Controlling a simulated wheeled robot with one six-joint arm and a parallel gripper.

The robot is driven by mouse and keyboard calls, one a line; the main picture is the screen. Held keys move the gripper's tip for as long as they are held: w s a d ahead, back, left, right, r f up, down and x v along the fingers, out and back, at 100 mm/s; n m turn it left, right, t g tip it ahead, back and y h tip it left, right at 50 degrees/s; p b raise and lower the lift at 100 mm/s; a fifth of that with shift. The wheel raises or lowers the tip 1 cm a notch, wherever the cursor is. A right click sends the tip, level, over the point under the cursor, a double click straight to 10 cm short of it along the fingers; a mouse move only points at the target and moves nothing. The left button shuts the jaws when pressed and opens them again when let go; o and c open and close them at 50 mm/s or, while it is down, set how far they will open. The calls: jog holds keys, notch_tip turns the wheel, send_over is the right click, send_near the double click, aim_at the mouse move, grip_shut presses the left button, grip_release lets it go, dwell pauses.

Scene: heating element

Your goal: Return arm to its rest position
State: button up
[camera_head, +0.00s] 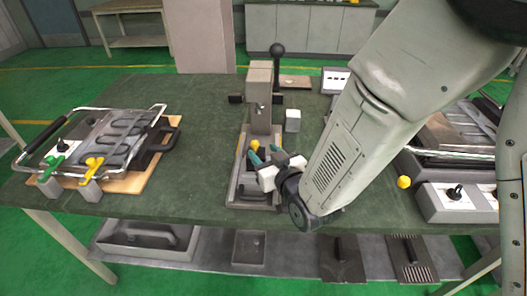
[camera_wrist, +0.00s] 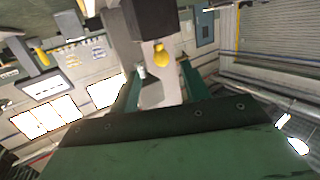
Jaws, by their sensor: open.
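My gripper (camera_head: 263,152) is open, with its teal fingers pointing at the lower part of the grey press (camera_head: 262,112) in the middle of the table (camera_head: 205,108). A yellow knob (camera_head: 254,144) shows at the fingertips. In the wrist view my gripper (camera_wrist: 160,78) has its two fingers spread apart, and the yellow knob (camera_wrist: 161,56) appears between them beyond a grey block. I cannot tell whether a finger touches the knob. My arm reaches in from the upper right and hides part of the table.
At left, a metal fixture (camera_head: 105,136) with dark looped elements stands on a wooden board, with green and yellow clamps in front. The press has an upright black-knobbed lever (camera_head: 277,62). A white cube (camera_head: 293,121) is close by. A control box (camera_head: 455,200) sits at right.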

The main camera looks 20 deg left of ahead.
jog(key=w+d+r+m+g+h, duration=0.15)
jog(key=d+r+h, duration=0.3)
jog(key=d, duration=0.65)
jog(key=w+d+r+m+g+h, duration=0.1)
jog(key=d+r+m+g+h, duration=0.3)
jog(key=d, duration=0.8)
jog(key=s+d+r+m+g+h, duration=0.1)
jog(key=s+d+r+g, duration=0.1)
jog(key=s+d, duration=0.7)
jog(key=s+d+r+m+g+h, duration=0.1)
jog(key=s+d+r+m+g, duration=0.1)
jog(key=s+d+r, duration=0.3)
jog(key=s+d+g, duration=0.1)
jog(key=s+d, duration=0.3)
jog(key=s, duration=0.6)
jog(key=shift+s+d+r, duration=0.15)
jog(key=shift+s+d, duration=0.05)
jog(key=shift+s, duration=0.2)
